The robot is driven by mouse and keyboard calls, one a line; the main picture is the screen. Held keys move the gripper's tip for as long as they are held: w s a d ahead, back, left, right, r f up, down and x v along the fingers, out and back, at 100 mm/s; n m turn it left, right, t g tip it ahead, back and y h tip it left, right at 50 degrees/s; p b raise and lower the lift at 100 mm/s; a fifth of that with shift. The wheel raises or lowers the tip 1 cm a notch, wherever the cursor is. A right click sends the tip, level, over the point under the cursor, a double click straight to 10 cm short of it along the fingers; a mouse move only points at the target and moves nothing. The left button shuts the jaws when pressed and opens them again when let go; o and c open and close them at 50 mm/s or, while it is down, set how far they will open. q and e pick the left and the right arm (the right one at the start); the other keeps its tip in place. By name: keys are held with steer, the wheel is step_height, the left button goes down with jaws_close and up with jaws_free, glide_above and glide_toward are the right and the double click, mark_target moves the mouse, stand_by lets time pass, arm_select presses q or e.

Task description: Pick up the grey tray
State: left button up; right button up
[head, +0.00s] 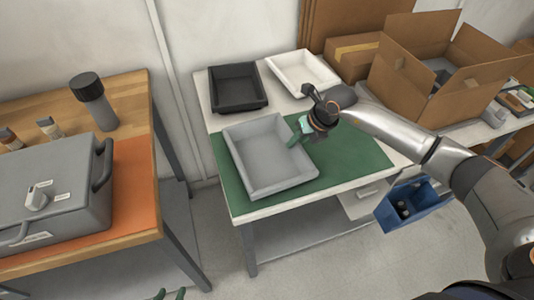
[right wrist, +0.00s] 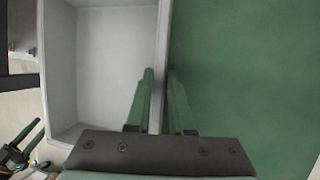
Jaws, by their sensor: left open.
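The grey tray (head: 256,187) lies on the green mat (head: 352,160) on the middle table, empty and level. My right gripper (head: 297,137) is at the tray's right wall. In the right wrist view its two green fingers (right wrist: 160,100) straddle the tray's wall (right wrist: 161,50), one inside and one outside. I cannot tell whether they press on it. My left gripper (head: 170,294) shows only its green fingertips at the bottom edge of the head view, apart and empty, away from the tray. It also shows in the right wrist view (right wrist: 25,140).
A black tray (head: 238,87) and a white tray (head: 302,70) stand behind the grey tray. An open cardboard box (head: 425,85) is at the right. A grey case (head: 60,200) sits on the left wooden table. A blue bin (head: 415,208) is below the table's right side.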

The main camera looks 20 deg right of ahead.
jaws_close()
steer(key=shift+r, duration=0.1)
stand_by(0.8)
